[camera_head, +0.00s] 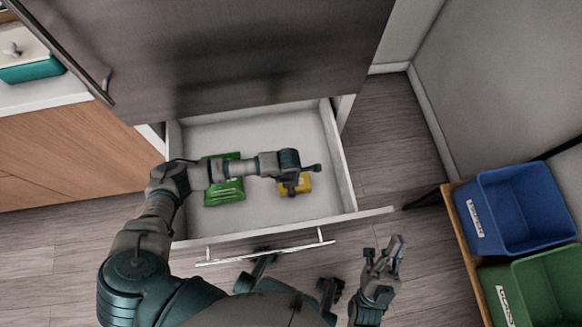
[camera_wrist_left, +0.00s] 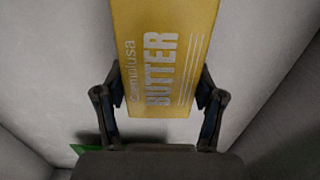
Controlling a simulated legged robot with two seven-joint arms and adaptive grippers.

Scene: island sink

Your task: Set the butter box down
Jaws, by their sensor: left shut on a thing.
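The yellow butter box (camera_wrist_left: 165,60) is between the two fingers of my left gripper (camera_wrist_left: 160,105) in the left wrist view, with its label facing the camera. In the head view the butter box (camera_head: 302,186) shows partly, under my left gripper (camera_head: 304,167), over the open white drawer (camera_head: 320,207). My left gripper is shut on it. I cannot tell whether the box touches the drawer floor. My right gripper (camera_head: 383,254) is open and empty, outside the drawer at the lower right.
A green packet (camera_head: 226,191) lies in the drawer left of the butter box, partly hidden by my left arm. A blue bin (camera_head: 520,207) and a green bin (camera_head: 545,290) stand at the right. The drawer's front right is clear.

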